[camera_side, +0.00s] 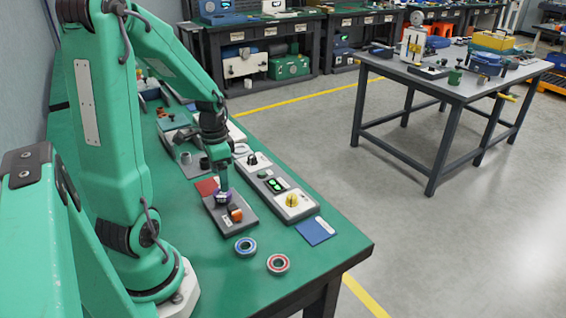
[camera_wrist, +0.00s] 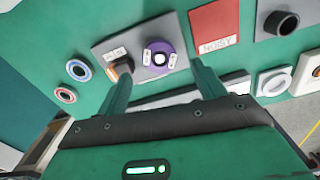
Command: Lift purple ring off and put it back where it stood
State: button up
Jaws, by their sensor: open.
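The purple ring (camera_wrist: 157,44) sits on a grey plate (camera_wrist: 108,48) around a pale centre with a dark middle; white tabs show on its face. In the side view the purple ring (camera_side: 222,198) is partly hidden below my gripper (camera_side: 223,186). In the wrist view my gripper (camera_wrist: 161,66) is open, with one finger on each side of the ring in the picture. I cannot tell whether the fingers touch it or how high they are above the plate.
An orange part (camera_wrist: 122,67) stands close beside the ring on the plate. A red NOISY card (camera_wrist: 214,28) lies near it. A blue ring (camera_side: 246,246) and a red ring (camera_side: 278,263) lie near the front. A long panel (camera_side: 272,185) with a yellow knob (camera_side: 292,200) is to the right.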

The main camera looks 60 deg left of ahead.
jog(key=shift+f, duration=2.5)
jog(key=shift+c, duration=0.2)
jog(key=c, duration=1.3)
jog(key=shift+o, duration=0.2)
jog(key=shift+r, duration=0.2)
jog(key=shift+r, duration=1.15)
jog(key=shift+w+d+r, duration=0.1)
jog(key=shift+d+r, duration=0.1)
jog(key=shift+r, duration=0.7)
jog(key=w+d+r, duration=0.1)
jog(key=d+r, duration=0.5)
jog(key=d, duration=0.5)
jog(key=shift+w+r, duration=0.15)
jog(key=shift+r, duration=0.15)
jog(key=shift+d, duration=0.1)
